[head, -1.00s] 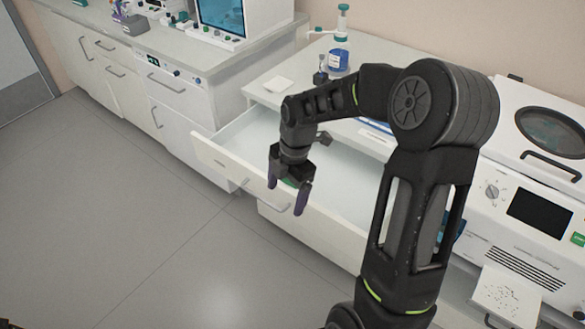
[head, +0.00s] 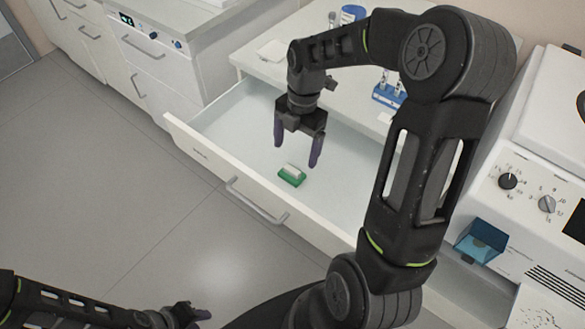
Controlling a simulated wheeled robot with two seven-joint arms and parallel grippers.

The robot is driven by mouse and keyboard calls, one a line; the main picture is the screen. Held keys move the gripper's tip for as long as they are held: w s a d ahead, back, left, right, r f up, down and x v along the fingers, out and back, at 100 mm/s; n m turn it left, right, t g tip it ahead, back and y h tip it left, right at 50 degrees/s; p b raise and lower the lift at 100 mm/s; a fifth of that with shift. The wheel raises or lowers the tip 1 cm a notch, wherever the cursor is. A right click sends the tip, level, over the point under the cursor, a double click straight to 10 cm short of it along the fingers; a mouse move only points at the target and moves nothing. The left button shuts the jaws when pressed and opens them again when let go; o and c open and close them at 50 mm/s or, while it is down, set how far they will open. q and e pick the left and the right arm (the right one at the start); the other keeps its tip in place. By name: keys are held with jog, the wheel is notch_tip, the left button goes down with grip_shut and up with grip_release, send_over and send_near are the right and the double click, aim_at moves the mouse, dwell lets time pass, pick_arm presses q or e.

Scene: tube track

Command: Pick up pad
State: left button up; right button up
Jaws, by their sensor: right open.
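The pad looks to be the small green block with a white top (head: 292,175), lying on the floor of the open drawer (head: 245,207). My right gripper (head: 296,152) hangs above the drawer, fingers pointing down and spread, with nothing between them. It is just above and beside the pad in the picture. My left gripper (head: 200,315) is low at the bottom edge, over the grey floor, away from the drawer; its jaw opening is too small to make out.
A blue tube rack (head: 388,95) and a blue-capped bottle (head: 352,14) stand on the counter behind the drawer. A white machine with knobs (head: 530,200) and a blue bin (head: 481,241) are at the right. The rest of the drawer is largely bare.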

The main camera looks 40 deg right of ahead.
aim_at(292, 169)
jog(key=shift+s+a+r, duration=0.1)
jog(key=shift+s+r, duration=0.05)
jog(key=shift+a+f, duration=0.15)
jog(key=shift+f, duration=1.2)
jog(key=shift+f, duration=0.1)
jog(key=f, duration=0.2)
jog(key=a+f+p, duration=0.1)
jog(key=f, duration=0.2)
jog(key=shift+s, duration=0.1)
jog(key=c, duration=1.4)
jog(key=shift+r, duration=0.15)
jog(key=shift+c, duration=0.2)
